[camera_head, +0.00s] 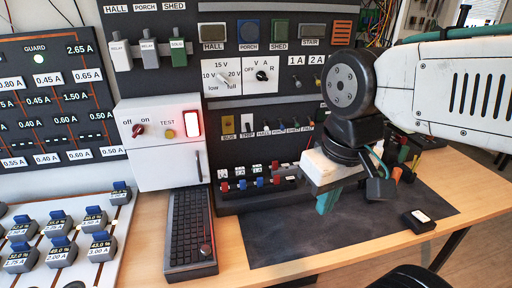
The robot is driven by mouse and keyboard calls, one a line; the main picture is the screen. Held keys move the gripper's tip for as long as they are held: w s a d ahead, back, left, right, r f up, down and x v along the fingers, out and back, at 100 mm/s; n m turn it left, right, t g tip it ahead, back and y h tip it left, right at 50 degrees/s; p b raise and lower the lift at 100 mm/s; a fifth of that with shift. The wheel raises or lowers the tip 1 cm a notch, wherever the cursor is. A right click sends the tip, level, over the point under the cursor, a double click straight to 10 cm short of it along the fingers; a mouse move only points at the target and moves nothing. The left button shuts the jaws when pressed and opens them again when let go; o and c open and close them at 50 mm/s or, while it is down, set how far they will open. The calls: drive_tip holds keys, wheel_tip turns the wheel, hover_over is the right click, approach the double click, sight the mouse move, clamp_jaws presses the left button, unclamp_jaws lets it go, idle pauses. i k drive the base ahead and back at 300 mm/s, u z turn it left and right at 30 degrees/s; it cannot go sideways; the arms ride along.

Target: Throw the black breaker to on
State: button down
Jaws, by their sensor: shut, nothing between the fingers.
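My gripper (327,203) hangs in front of the lower right of the dark panel, its teal fingers pointing down above the dark mat. It is shut and empty. A row of small breakers (251,183) with red and blue levers sits on a low black base at the panel's foot, left of my gripper. My wrist and gripper hide the right end of this row. I cannot pick out the black breaker for certain; two small black levers (307,80) sit under the 1A and 2A labels, higher on the panel. The fingers touch no breaker that I can see.
A white box (160,160) with a red knob and a lit red switch stands left of the panel. A black keyboard-like unit (188,225) lies on the wooden table. A small black block (418,221) lies at the right of the dark mat (300,235), which is otherwise mostly clear.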

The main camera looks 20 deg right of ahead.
sight(249, 130)
drive_tip(key=k, duration=0.25)
drive_tip(key=z, duration=1.05)
drive_tip(key=i, duration=0.55)
drive_tip(key=u, duration=0.2)
